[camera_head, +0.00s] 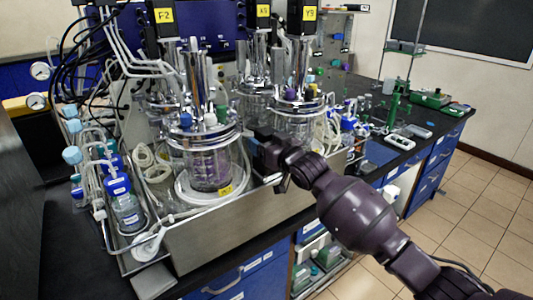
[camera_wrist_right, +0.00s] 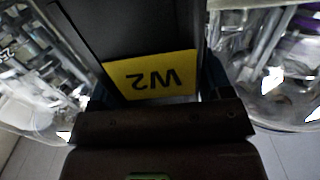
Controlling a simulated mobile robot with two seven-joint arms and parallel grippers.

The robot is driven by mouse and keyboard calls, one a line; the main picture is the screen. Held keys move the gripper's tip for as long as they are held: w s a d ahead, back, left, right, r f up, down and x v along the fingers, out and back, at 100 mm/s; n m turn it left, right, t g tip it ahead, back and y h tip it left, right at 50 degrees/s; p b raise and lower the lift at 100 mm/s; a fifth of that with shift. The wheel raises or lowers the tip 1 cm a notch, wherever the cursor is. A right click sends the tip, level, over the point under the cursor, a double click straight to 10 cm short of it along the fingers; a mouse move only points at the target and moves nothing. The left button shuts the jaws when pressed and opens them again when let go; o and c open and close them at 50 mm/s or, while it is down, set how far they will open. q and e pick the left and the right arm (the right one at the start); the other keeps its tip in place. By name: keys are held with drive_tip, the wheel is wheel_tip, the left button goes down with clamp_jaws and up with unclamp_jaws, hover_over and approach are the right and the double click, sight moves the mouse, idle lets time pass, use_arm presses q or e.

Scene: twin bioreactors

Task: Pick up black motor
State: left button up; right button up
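A black motor (camera_wrist_right: 140,35) with a yellow label (camera_wrist_right: 152,76) fills the upper middle of the right wrist view. The label's characters appear upside down. My right gripper (camera_wrist_right: 157,88) has one finger on each side of this motor, close to its sides; I cannot tell whether they press on it. In the head view my right gripper (camera_head: 276,160) reaches in from the right, at a small dark block that seems to be the same motor, in front of the glass vessels. My left gripper is not in view. Other black motors (camera_head: 163,18) stand on the bioreactors.
Glass vessels (camera_head: 207,160) with metal tops stand close by in a steel tray (camera_head: 235,222). Bottles with blue caps (camera_head: 120,195) and tubing crowd the left. The black bench (camera_head: 440,120) holds glassware and green equipment at right. Tiled floor (camera_head: 480,200) is clear.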

drive_tip(key=c, duration=1.2)
drive_tip(key=shift+r, duration=0.2)
